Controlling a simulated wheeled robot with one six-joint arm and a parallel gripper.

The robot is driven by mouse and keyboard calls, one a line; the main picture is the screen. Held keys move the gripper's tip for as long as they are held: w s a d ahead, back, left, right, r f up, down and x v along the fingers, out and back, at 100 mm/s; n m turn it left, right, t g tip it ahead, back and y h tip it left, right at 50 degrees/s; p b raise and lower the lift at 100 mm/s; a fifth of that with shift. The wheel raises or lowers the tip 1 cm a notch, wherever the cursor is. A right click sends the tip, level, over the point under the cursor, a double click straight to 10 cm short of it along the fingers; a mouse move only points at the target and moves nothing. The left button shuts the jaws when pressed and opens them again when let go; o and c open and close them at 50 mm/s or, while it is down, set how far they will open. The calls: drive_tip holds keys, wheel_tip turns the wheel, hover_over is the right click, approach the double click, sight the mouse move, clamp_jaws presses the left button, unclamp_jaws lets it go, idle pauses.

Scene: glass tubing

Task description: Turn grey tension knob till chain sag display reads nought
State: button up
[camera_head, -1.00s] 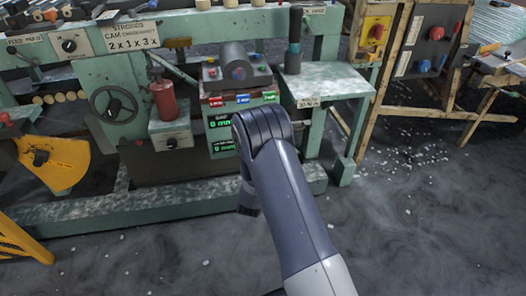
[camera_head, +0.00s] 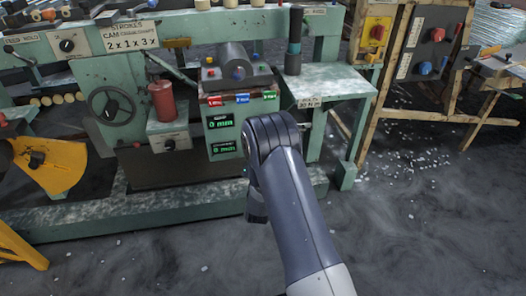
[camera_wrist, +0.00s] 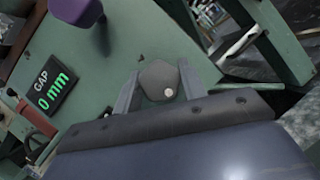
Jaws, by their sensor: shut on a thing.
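A grey hexagonal knob (camera_wrist: 158,80) with a pale dot sits on the green panel in the wrist view. My gripper (camera_wrist: 161,74) is shut on it, one finger on each side. The head view hides knob and fingers behind my arm. In that view the upper display (camera_head: 222,120) and lower display (camera_head: 224,147) both appear to read 0 mm in green; their labels are too small to read surely.
A purple knob (camera_wrist: 77,10) stands out from the panel at the wrist view's top. In the head view, red, blue and green tags (camera_head: 242,98) sit above the displays. A handwheel (camera_head: 112,105) and red cylinder (camera_head: 162,101) are to the left, a green side table (camera_head: 330,84) to the right.

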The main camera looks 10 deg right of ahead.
drive_tip(key=o, duration=1)
drive_tip(key=shift+c, duration=0.2)
drive_tip(key=p+v, duration=0.2)
drive_tip(key=v, duration=0.8)
drive_tip(key=shift+s+a, duration=0.2)
drive_tip(key=shift+s, duration=0.15)
drive_tip(key=shift+f, duration=0.15)
drive_tip(key=b+x, duration=0.2)
drive_tip(key=x, duration=0.8)
drive_tip(key=shift+d, duration=0.15)
drive_tip(key=shift+w, duration=0.4)
drive_tip(key=shift+m, duration=0.3)
